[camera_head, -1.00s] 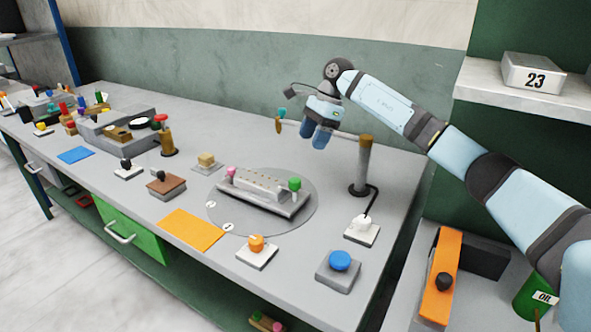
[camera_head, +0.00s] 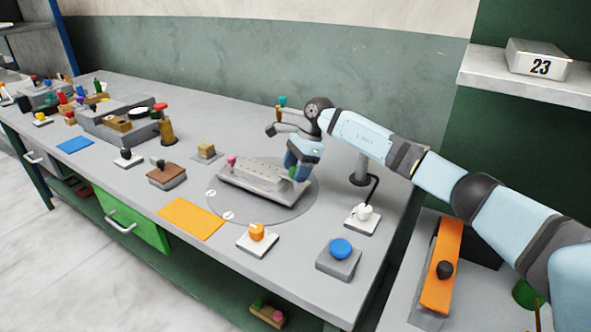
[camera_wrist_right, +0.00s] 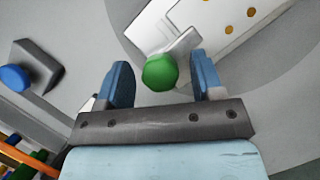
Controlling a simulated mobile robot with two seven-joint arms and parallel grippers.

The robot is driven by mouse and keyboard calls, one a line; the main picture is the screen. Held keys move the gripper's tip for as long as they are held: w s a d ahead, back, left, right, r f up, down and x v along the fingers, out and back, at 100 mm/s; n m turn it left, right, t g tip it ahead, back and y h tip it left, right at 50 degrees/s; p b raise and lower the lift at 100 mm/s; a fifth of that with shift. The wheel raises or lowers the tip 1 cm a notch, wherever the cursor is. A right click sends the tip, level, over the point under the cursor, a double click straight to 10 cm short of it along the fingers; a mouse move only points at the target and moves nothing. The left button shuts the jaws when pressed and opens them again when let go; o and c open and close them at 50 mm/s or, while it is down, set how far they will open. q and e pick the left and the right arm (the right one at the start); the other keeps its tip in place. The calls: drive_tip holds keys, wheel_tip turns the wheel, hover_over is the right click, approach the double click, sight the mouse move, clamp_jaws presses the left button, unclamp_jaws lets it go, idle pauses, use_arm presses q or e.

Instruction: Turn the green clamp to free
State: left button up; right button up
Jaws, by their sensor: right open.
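The green clamp (camera_wrist_right: 160,72) has a round green knob on the end of the grey-white fixture plate, seen from above in the right wrist view. In the head view it is mostly hidden behind my right gripper (camera_head: 299,168). My right gripper also shows in the right wrist view (camera_wrist_right: 161,85), open, with a blue finger on each side of the green knob. I cannot tell whether either finger touches it. The fixture (camera_head: 262,178) rests on a round grey plate on the bench, with a pink knob (camera_head: 232,161) at its other end. My left gripper is not in view.
A blue button (camera_head: 341,248) on a grey box, an orange knob (camera_head: 257,232) and a white knob (camera_head: 364,212) stand in front. A grey post (camera_head: 361,168) stands close to the right. An orange mat (camera_head: 192,218) lies to the left.

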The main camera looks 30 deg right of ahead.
drive_tip(key=shift+a+f, duration=0.1)
drive_tip(key=shift+f, duration=0.1)
drive_tip(key=shift+c, duration=0.2)
drive_tip(key=c, duration=0.9)
